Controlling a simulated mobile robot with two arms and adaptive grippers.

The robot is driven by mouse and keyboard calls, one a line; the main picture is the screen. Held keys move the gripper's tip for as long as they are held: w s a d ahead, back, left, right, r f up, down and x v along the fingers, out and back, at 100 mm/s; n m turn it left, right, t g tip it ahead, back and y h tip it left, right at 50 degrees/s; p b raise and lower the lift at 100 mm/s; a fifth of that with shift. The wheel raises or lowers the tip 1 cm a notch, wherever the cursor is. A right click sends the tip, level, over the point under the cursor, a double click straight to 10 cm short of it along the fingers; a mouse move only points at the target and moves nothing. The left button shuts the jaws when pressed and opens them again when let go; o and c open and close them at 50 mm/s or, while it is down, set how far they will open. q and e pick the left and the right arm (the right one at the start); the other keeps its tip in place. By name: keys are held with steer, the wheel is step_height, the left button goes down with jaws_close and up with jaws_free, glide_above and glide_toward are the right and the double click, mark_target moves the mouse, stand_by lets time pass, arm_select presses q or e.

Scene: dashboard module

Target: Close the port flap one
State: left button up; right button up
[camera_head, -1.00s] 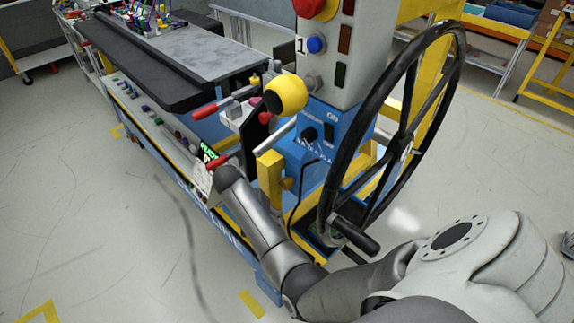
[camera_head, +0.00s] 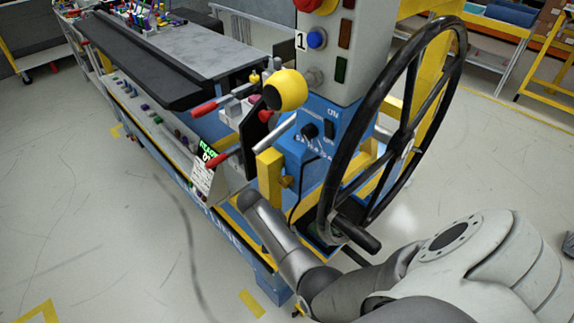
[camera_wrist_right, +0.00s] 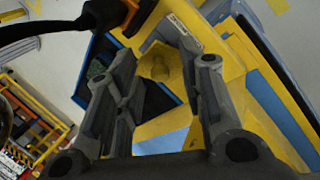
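The right arm reaches in from the lower right of the head view, its grey wrist beside the lower front of the blue and yellow machine. In the right wrist view my right gripper (camera_wrist_right: 165,75) shows two dark fingers spread apart, with nothing seen held between them. Behind them is a yellow machine part (camera_wrist_right: 160,62) with dark openings. In the head view an upright yellow piece (camera_head: 268,178) stands on the machine just above the wrist. I cannot tell for sure which part is port flap one. My left gripper is not in view.
A large black handwheel (camera_head: 405,140) stands close to the right of the wrist. A lever with a yellow ball knob (camera_head: 286,90) and red-handled levers (camera_head: 205,108) stick out above. A black cable (camera_wrist_right: 45,30) crosses the upper left of the wrist view. Floor at left is clear.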

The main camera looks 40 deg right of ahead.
jaws_close()
steer(key=shift+s+r+p, duration=0.1)
steer(key=shift+r+p, duration=0.05)
steer(key=shift+p, duration=0.2)
steer(key=t+p, duration=0.1)
steer(key=p, duration=0.1)
steer(key=s+t+p, duration=0.1)
steer(key=p, duration=0.1)
steer(key=shift+s+f+t, duration=0.2)
steer(key=shift+s+t, duration=0.05)
steer(key=shift+t, duration=0.05)
steer(key=shift+s+f+m+t+p, duration=0.3)
steer(key=shift+f+m+t+p, duration=0.1)
steer(key=shift+t+p, duration=0.35)
steer(key=shift+s+f+t, duration=0.1)
steer(key=shift+f+t, duration=0.2)
steer(key=shift+t, duration=0.45)
jaws_free()
steer(key=shift+d, duration=0.1)
